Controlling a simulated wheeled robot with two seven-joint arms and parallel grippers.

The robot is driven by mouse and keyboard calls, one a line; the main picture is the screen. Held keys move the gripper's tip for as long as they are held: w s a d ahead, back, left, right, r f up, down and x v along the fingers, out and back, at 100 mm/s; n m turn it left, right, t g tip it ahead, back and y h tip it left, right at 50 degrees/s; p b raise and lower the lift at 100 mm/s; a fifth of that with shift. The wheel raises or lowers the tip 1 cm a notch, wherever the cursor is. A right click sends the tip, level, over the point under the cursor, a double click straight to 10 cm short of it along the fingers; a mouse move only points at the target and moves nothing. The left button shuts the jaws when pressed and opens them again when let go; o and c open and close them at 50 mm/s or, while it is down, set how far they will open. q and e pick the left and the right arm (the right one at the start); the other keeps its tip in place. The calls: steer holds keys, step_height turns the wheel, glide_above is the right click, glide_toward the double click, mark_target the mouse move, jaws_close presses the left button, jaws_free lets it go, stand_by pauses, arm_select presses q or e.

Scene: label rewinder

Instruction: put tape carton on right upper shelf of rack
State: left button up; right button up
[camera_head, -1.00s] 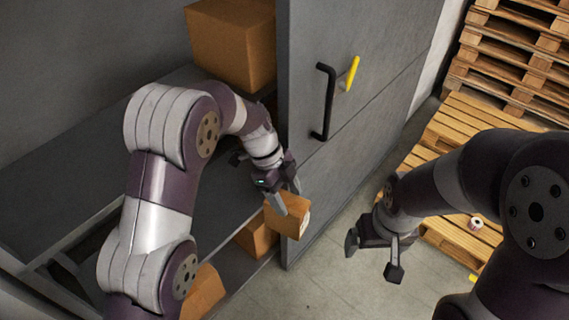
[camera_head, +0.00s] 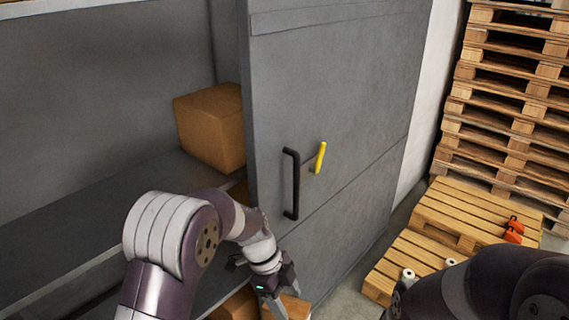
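The tape carton (camera_head: 296,308) is a small orange-brown box at the bottom edge of the picture, cut off by the frame. My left gripper (camera_head: 276,303) points down with its fingers on the carton and appears to grip it, in front of the rack's lower part. The grey rack (camera_head: 75,205) fills the left side, with a long shelf surface and a large grey door panel (camera_head: 345,120) on the right. My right arm shows at the lower right, but its gripper is outside the picture.
A large brown box (camera_head: 210,130) stands on the shelf beside the door panel's edge. The panel carries a black handle (camera_head: 291,185) and a yellow handle (camera_head: 320,157). Another brown box (camera_head: 236,304) sits lower down. Wooden pallets (camera_head: 515,100) stand right. The shelf's left stretch looks clear.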

arm_select(q)
steer(key=shift+a+n, duration=0.5)
steer(key=shift+n, duration=0.1)
steer(key=w+a+f+n+t+y, duration=0.2)
steer(key=a+f+n+t, duration=0.1)
steer(key=a+n, duration=0.7)
steer(key=w+a+f+n+t+y, duration=0.2)
steer(key=a+n+t, duration=0.1)
steer(key=a+n, duration=0.7)
steer(key=s+d+f+n, duration=0.1)
steer(key=s+f, duration=0.3)
steer(key=f, duration=0.1)
steer(key=shift+d+n, duration=0.15)
steer(key=shift+n, duration=0.15)
